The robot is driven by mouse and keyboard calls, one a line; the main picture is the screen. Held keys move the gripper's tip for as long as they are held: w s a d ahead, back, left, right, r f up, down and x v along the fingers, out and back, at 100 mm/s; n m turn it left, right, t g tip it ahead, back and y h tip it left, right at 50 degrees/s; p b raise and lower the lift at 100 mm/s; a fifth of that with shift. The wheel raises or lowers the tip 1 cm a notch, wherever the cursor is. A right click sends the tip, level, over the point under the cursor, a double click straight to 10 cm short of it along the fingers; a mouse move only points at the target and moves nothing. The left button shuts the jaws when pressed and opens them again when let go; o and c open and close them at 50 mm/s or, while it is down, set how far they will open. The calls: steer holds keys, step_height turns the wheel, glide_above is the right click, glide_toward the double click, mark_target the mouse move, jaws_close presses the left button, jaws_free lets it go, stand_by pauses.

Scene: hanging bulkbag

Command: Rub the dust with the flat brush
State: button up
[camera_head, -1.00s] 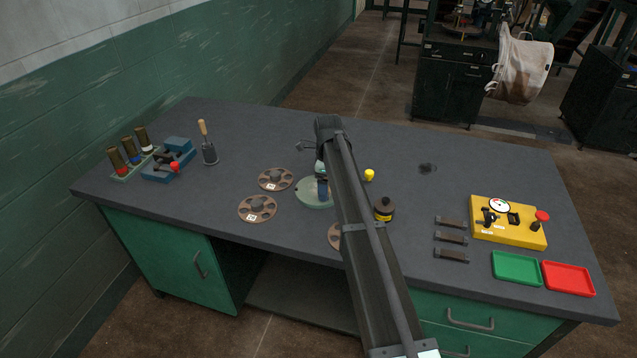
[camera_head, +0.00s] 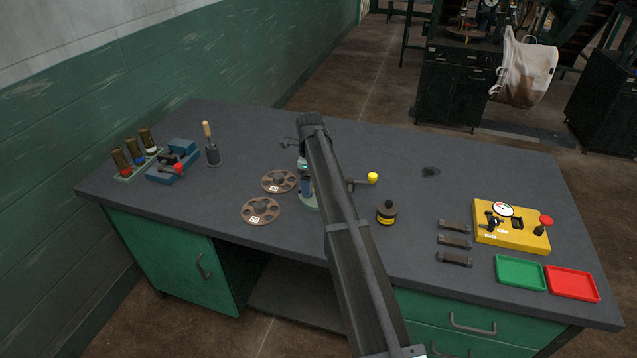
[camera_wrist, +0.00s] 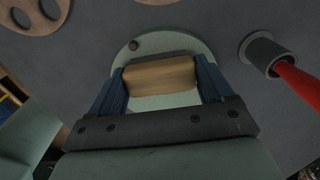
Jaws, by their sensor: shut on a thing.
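My gripper (camera_wrist: 160,80) has its two blue fingers on either side of a tan wooden block and is shut on it. The block looks like the handle of the flat brush (camera_wrist: 160,76); its bristles do not show. A pale green round base (camera_wrist: 190,48) lies below it; I cannot tell whether the brush touches it. In the head view my gripper (camera_head: 305,182) is partly hidden behind my arm, over the pale green base. A dark smudge that looks like the dust (camera_head: 430,171) is on the grey bench top, to the right of my gripper.
A yellow-ended tool (camera_head: 372,178) and a black-and-yellow weight (camera_head: 386,212) stand between my arm and the smudge. Brown slotted discs (camera_head: 261,210) lie left. A yellow gauge box (camera_head: 511,226), green tray (camera_head: 520,273) and red tray (camera_head: 571,283) are right. Bench around the smudge is clear.

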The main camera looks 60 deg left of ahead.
steer(key=shift+a, duration=0.4)
steer(key=shift+w+a, duration=0.25)
steer(key=shift+w, duration=0.05)
steer(key=shift+w+d, duration=0.2)
steer(key=shift+d, duration=0.35)
steer(key=shift+w+d, duration=2.4)
step_height(320, 180, up, 8)
